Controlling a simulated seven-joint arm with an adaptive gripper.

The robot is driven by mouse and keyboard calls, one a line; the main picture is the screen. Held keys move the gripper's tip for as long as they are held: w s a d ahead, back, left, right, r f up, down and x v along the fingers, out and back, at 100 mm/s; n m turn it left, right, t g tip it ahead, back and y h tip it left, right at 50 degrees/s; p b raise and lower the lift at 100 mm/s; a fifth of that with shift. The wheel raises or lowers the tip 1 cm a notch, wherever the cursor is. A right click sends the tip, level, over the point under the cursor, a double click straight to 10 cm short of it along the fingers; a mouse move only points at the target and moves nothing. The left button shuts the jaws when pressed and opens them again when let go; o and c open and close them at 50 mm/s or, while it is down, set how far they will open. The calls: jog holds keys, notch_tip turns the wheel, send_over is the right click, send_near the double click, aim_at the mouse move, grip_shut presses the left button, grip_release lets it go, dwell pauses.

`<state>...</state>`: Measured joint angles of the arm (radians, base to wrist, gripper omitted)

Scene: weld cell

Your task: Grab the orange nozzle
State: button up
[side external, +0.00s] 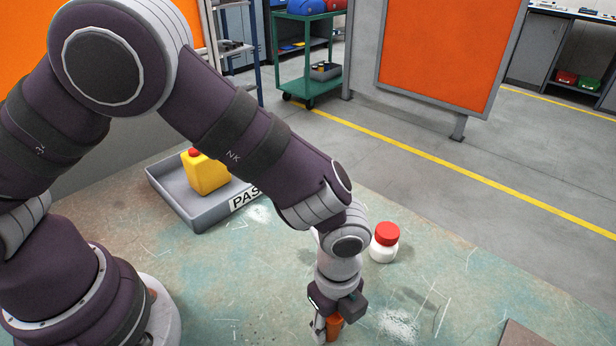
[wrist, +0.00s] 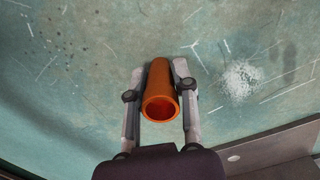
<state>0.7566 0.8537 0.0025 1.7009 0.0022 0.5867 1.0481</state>
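The orange nozzle (wrist: 160,82) is a hollow tube between the two fingers of my gripper (wrist: 160,76) in the wrist view. Its open end faces the camera. The fingers lie close along both its sides with almost no gap, and my gripper looks shut on it. In the side external view the nozzle (side external: 334,325) shows at the bottom, partly hidden by my gripper (side external: 326,330). Whether its lower end touches the table cannot be told.
A white bottle with a red lid (side external: 384,242) stands behind and right of my gripper. A grey tray (side external: 190,212) at back left holds a yellow container with a red cap (side external: 206,173). A dark flat plate (side external: 530,338) lies at front right. The table (side external: 240,290) around is mostly clear.

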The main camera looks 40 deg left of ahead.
grip_shut()
